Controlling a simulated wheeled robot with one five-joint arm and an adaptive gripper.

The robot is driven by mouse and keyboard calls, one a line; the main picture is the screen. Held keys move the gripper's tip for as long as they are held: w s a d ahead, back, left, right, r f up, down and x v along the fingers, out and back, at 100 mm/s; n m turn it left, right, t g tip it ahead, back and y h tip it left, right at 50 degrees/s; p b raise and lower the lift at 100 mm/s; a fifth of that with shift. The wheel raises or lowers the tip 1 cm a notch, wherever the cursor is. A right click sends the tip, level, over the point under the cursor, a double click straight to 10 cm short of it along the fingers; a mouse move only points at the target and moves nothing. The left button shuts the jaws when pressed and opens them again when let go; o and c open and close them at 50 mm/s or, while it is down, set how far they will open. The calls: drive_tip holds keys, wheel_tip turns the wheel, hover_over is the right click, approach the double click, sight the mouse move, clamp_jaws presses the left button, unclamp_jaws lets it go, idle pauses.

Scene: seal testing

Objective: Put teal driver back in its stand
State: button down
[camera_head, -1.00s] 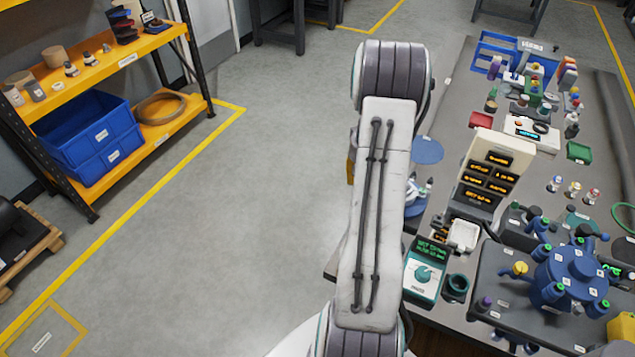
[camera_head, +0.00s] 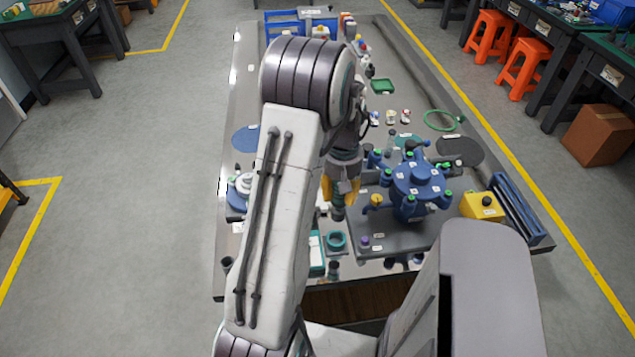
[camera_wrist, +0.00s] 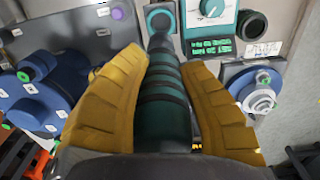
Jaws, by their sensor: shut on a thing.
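My gripper (camera_head: 340,192) has yellow fingers and is shut on the teal driver (camera_wrist: 163,112). The driver is a dark teal cylinder with black bands, and its narrower dark end points away from the wrist camera. In the head view the driver (camera_head: 338,208) hangs below the fingers, above the bench. A teal ring on a square base (camera_head: 336,240), which looks like the stand, is just nearer to me than the gripper. It also shows in the wrist view (camera_wrist: 160,18), beyond the driver's far end. The driver appears apart from it, though its tip is hard to make out.
A blue manifold with several capped ports (camera_head: 420,180) stands close right of my gripper. A dial box (camera_wrist: 210,12) is beside the teal ring, and a dark cup (camera_wrist: 252,24) is beyond it. A yellow box (camera_head: 482,205) sits farther right.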

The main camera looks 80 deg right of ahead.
sight(339, 203)
drive_tip(key=f, duration=0.1)
drive_tip(key=f+n+b, duration=0.1)
drive_tip(key=f, duration=0.1)
drive_tip(key=f+n+b, duration=0.1)
drive_tip(key=f, duration=0.1)
drive_tip(key=shift+a+f, duration=0.25)
drive_tip(key=shift+f+b, duration=0.85)
drive_tip(key=shift+f, duration=1.05)
drive_tip(key=shift+f+b, duration=0.35)
drive_tip(key=shift+b, duration=0.1)
drive_tip(key=shift+f, duration=0.25)
drive_tip(key=shift+f+b, duration=0.8)
drive_tip(key=shift+b, duration=0.3)
idle(1.5)
drive_tip(key=c, duration=0.8)
unclamp_jaws()
drive_tip(key=shift+a, duration=0.1)
drive_tip(key=shift+r+p, duration=3.15)
drive_tip(key=shift+r, duration=1.4)
